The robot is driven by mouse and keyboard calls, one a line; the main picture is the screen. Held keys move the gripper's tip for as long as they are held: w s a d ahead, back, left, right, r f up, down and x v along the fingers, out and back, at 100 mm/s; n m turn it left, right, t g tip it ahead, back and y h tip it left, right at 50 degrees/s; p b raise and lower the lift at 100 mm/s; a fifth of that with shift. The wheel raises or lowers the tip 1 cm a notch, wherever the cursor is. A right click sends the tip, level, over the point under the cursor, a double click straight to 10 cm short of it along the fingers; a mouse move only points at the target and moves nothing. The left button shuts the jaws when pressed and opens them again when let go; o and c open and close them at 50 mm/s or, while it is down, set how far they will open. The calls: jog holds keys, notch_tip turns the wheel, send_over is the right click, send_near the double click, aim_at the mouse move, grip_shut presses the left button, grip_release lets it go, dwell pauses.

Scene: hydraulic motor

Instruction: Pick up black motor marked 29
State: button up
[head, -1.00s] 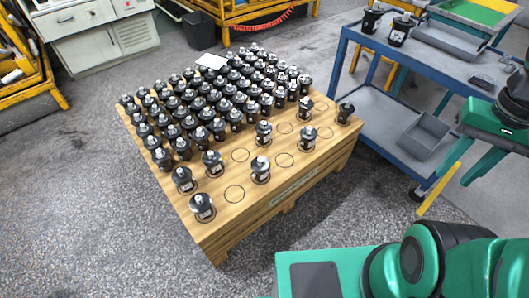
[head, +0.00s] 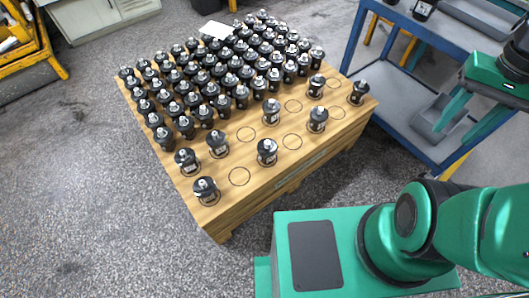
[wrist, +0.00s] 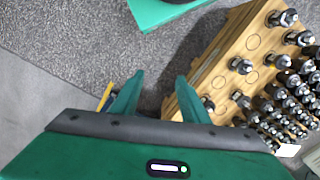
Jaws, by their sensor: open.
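Many black motors with silver shafts stand upright in rows on a wooden pallet (head: 225,218). The number labels are too small to read, so I cannot tell which motor is marked 29. Nearer motors stand apart in the front rows, such as one at the front left corner (head: 205,190), one in the front middle (head: 267,152) and one at the right corner (head: 358,93). My gripper (head: 449,148) is open and empty, right of the pallet in the head view. In the wrist view its two green fingers (wrist: 158,78) are apart over the floor, with the pallet to their right.
A blue cart (head: 346,42) with grey bins stands behind my gripper, close to the pallet's right side. Several marked circles (head: 239,176) on the pallet are empty. Grey floor left of the pallet is clear.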

jog(key=w+f+g+y, duration=0.1)
jog(key=w+f, duration=0.6)
jog(key=w, duration=0.3)
jog(key=m+t+y, duration=0.5)
jog(key=m+y, duration=0.9)
jog(key=y, duration=0.2)
send_near(258, 146)
jog(key=x, duration=0.3)
jog(key=r+x, duration=0.1)
jog(key=x, duration=0.6)
jog(key=shift+w+r, duration=0.1)
jog(key=shift+r, duration=0.25)
grip_shut()
